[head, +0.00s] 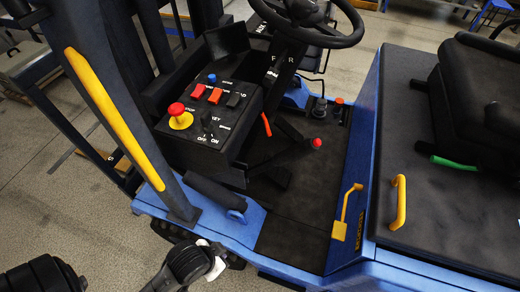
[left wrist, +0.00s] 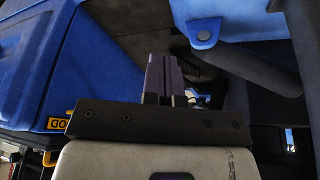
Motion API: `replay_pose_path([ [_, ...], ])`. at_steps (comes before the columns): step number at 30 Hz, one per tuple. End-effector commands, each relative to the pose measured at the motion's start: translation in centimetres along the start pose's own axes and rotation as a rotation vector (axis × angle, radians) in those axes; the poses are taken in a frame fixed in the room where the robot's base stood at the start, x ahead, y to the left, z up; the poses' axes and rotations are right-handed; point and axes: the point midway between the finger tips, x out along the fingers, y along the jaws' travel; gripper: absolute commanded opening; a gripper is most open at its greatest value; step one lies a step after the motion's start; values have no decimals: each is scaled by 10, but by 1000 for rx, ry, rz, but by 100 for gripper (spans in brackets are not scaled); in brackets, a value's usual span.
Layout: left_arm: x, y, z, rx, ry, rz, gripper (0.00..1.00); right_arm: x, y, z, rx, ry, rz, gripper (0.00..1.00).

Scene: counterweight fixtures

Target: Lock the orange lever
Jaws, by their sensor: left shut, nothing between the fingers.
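The orange lever (head: 266,124) is a short, thin orange handle low beside the right face of the black control box (head: 212,112) in the head view. It leans up and to the left. My left gripper (head: 222,258) is at the bottom of the head view, outside the blue step edge, well apart from the lever and partly hidden. In the left wrist view its two fingers (left wrist: 160,76) are together with nothing between them. The lever is not seen in the left wrist view. My right gripper is not in view.
A blue rounded bracket (head: 237,215) on the step edge lies just above my left gripper. A red-knobbed lever (head: 316,143), steering wheel (head: 310,15) and yellow handle (head: 347,205) surround the open dark floor (head: 310,205).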

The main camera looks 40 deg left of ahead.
Motion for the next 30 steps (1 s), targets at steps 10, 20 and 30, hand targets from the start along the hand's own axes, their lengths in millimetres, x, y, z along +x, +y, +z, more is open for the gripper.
replay_pose_path([
  [10,123,-14,-24,-200,173,120,0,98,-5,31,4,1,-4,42],
  [20,155,-100,-182,-922,661,579,0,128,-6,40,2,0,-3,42],
  [30,120,-199,-258,-1461,968,977,0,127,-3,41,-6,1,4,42],
])
